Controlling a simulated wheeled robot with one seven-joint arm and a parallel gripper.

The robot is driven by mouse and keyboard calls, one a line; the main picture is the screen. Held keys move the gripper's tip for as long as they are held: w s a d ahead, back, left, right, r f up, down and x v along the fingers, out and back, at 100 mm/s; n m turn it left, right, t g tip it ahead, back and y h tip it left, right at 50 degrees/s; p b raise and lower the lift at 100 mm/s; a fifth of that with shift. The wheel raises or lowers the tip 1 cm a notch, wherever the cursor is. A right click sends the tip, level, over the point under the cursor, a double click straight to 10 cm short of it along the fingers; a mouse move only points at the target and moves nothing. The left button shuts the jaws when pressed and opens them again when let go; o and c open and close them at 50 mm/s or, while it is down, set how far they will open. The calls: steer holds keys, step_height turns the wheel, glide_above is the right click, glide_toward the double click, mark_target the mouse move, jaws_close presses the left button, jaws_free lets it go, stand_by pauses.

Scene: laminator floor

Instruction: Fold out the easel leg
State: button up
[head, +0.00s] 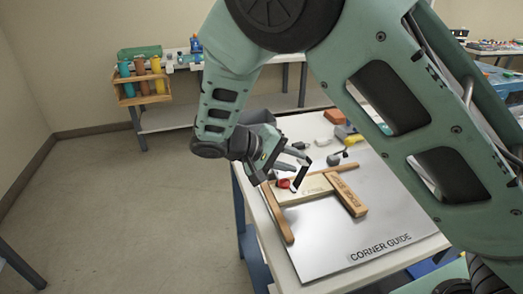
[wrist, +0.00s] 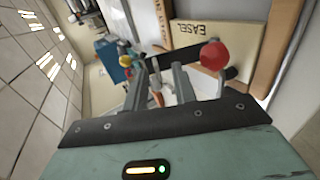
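The wooden easel lies on the table. Its pale board (head: 308,189) carries the word EASEL, which reads upside down in the wrist view (wrist: 190,30). A narrow brown wooden bar (head: 278,213) runs along its left side and a thicker lettered bar (head: 347,194) along its right. I cannot tell which bar is the leg. A red knob (head: 283,183) sits at the board's left end; it also shows in the wrist view (wrist: 213,55), by the right finger. My gripper (head: 297,169) is over the board's left end, fingers apart. Nothing is clearly held between them.
A grey plate marked CORNER GUIDE (head: 330,240) covers the front of the white table. Several small items, including an orange block (head: 335,116), lie at the table's back. A bench with a wooden bottle rack (head: 143,88) stands behind. The floor at left is clear.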

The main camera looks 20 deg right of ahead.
steer(key=b+v, duration=0.1)
steer(key=v, duration=1.5)
steer(key=shift+a, duration=0.15)
